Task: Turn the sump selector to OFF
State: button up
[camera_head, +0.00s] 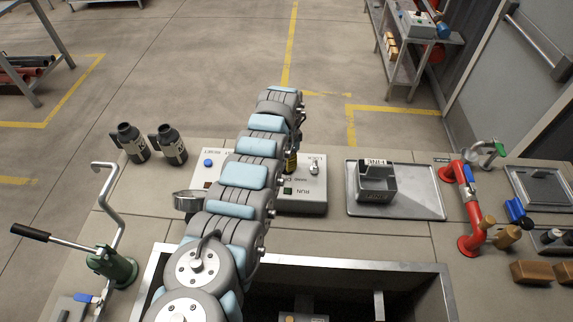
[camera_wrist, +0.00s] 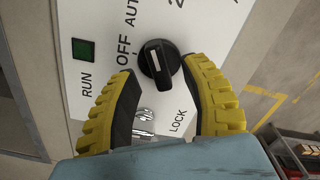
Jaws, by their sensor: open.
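The sump selector (camera_wrist: 160,62) is a round black knob with a raised bar and a white mark, on a pale panel face. In the wrist view its bar runs roughly up and down, with OFF and AUTO printed to its left and upper left. I cannot tell exactly which label the mark points to. My gripper (camera_wrist: 164,74) is open, with a yellow-and-black finger on either side of the knob, near its lower edge. Contact is unclear. In the head view my arm hides the selector; only a bit of a yellow finger (camera_head: 291,163) shows at the control box (camera_head: 304,205).
A green RUN button (camera_wrist: 83,50) and a metal LOCK part (camera_wrist: 144,123) sit beside the selector. Two black nozzles (camera_head: 131,142) stand at left. An open pit lies in front.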

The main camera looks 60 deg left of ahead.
jog(key=shift+f, duration=1.05)
grip_shut()
